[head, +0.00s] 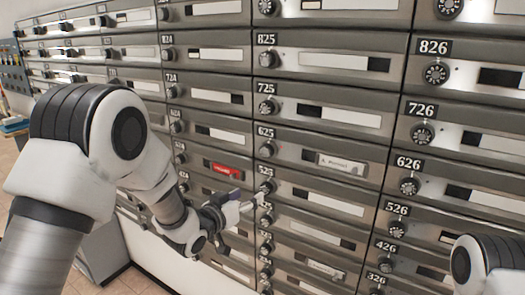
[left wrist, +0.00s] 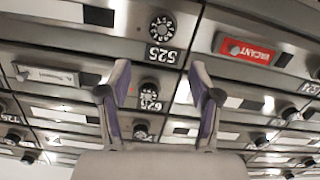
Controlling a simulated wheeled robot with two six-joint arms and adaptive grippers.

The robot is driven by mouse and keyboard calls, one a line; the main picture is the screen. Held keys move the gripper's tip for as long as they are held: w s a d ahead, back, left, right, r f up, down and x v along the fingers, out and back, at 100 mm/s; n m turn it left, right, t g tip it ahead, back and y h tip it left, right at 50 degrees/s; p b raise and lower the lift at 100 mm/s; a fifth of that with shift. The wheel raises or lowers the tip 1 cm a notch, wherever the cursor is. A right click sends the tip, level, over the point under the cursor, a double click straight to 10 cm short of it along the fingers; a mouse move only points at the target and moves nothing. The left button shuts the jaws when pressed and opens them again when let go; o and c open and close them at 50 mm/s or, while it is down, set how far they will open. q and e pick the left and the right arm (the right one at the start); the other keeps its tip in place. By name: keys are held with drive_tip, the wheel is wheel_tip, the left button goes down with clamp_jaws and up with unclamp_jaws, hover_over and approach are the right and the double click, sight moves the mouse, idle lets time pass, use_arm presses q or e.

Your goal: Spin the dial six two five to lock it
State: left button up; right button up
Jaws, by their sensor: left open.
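The dial of box 625 (head: 266,150) is a small dark knob under its number plate in the head view. In the left wrist view, which is upside down, the 625 dial (left wrist: 148,85) shows between and beyond my fingers. My left gripper (head: 248,200) is in front of the mailbox wall, lower than the 625 dial in the picture and close to the 525 dial (head: 268,187). Its two purple-lined fingers (left wrist: 159,70) are spread apart with nothing between them. I cannot read the dial's setting. My right gripper is out of view.
The 525 dial (left wrist: 162,28) lies past my fingertips in the wrist view. The 725 dial (head: 268,106) is above 625. A red vacant tag (head: 222,169) is on a door to the left. A grey cabinet (head: 103,252) stands at lower left.

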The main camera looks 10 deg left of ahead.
use_arm(q)
drive_tip(key=t, duration=0.1)
approach(264, 151)
drive_tip(key=shift+m+h, duration=0.3)
drive_tip(key=p+x, duration=0.2)
drive_tip(key=x, duration=0.5)
drive_tip(key=shift+w+d+f+p, duration=0.1)
drive_tip(key=shift+w+p, duration=0.2)
drive_tip(key=shift+w, duration=0.05)
drive_tip(key=shift+w+d, duration=0.2)
drive_tip(key=shift+w, duration=0.25)
drive_tip(key=shift+f, duration=0.1)
drive_tip(key=c, duration=1.1)
